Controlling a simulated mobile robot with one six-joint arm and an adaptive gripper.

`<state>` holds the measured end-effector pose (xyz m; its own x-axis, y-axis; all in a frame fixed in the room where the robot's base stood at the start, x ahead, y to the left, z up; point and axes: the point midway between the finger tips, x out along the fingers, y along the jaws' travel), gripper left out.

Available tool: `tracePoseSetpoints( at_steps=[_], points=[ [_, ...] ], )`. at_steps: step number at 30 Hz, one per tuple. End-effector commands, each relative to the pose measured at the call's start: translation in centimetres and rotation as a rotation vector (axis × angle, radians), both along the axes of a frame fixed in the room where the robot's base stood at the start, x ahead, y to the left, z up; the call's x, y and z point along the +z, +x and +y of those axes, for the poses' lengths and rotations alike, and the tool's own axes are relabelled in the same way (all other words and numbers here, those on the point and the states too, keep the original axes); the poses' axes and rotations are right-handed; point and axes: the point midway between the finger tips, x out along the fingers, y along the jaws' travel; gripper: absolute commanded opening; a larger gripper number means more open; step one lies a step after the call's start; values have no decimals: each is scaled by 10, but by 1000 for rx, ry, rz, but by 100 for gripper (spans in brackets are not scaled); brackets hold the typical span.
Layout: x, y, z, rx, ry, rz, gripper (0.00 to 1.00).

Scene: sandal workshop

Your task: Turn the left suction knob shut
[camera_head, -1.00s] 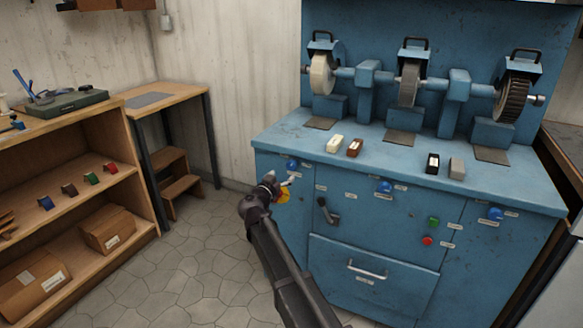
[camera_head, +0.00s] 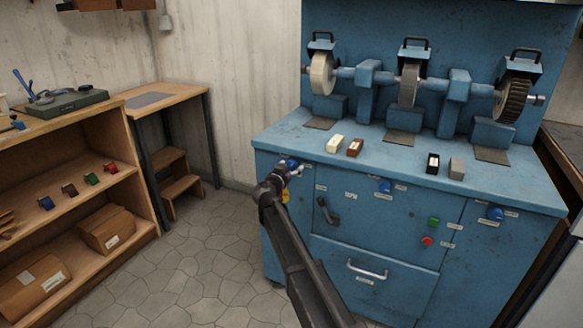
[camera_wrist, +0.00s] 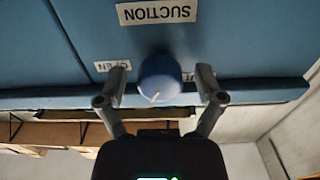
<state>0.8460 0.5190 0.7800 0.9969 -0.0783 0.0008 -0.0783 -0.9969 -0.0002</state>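The left suction knob (camera_wrist: 160,80) is a round blue knob with a pale pointer line, on the blue machine's front panel. In the wrist view it sits between my gripper's (camera_wrist: 160,82) two open fingers, with a gap on each side. A SUCTION label (camera_wrist: 157,12) and a partly covered OPEN label (camera_wrist: 112,66) appear upside down beside it. In the head view the knob (camera_head: 292,164) is at the panel's upper left, partly hidden by my gripper (camera_head: 291,170). The pointer's exact setting is hard to read.
Two more blue knobs (camera_head: 385,186) (camera_head: 496,213), a dark lever (camera_head: 328,211), a green button (camera_head: 433,221) and a red button (camera_head: 427,241) are on the front. Small blocks (camera_head: 355,147) lie on the top. The floor (camera_head: 190,260) left of the machine is clear.

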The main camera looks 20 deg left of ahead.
Motion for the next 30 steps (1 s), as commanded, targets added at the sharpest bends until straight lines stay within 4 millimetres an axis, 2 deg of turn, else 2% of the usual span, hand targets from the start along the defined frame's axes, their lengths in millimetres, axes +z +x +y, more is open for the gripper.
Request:
tracePoseSetpoints(
  at_steps=[1,7,19,30],
  points=[
    [0,0,0,0,0,0,67],
    [0,0,0,0,0,0,7],
    [0,1,0,0,-38,3,6],
    [0,2,0,0,-242,19,6]
  ],
)
